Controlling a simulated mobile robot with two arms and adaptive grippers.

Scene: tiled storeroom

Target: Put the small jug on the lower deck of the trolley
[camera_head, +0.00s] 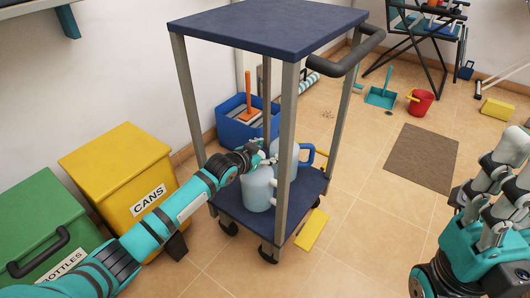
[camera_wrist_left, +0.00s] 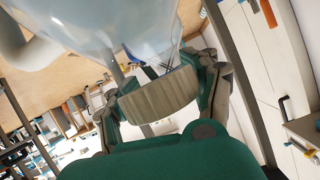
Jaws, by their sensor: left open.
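The trolley has a dark blue top deck (camera_head: 268,25) and a dark blue lower deck (camera_head: 312,184) between grey posts. A small pale translucent jug (camera_head: 257,190) stands upright on the lower deck, partly behind a post. A second pale container with a blue handle (camera_head: 307,155) stands behind it. My left gripper (camera_head: 262,158) reaches between the posts at the jug's top. In the left wrist view its open fingers (camera_wrist_left: 160,95) lie either side of a ribbed grey cap, under the clear jug body (camera_wrist_left: 105,25). My right gripper (camera_head: 497,190) is at the right edge, away from the trolley.
Yellow (camera_head: 112,168) and green (camera_head: 38,215) bins stand left of the trolley. A blue crate (camera_head: 240,128) stands behind it. A yellow block (camera_head: 311,230) lies beside it. A brown mat (camera_head: 422,157), red bucket (camera_head: 421,102) and teal dustpan (camera_head: 380,97) are on the tiled floor to the right.

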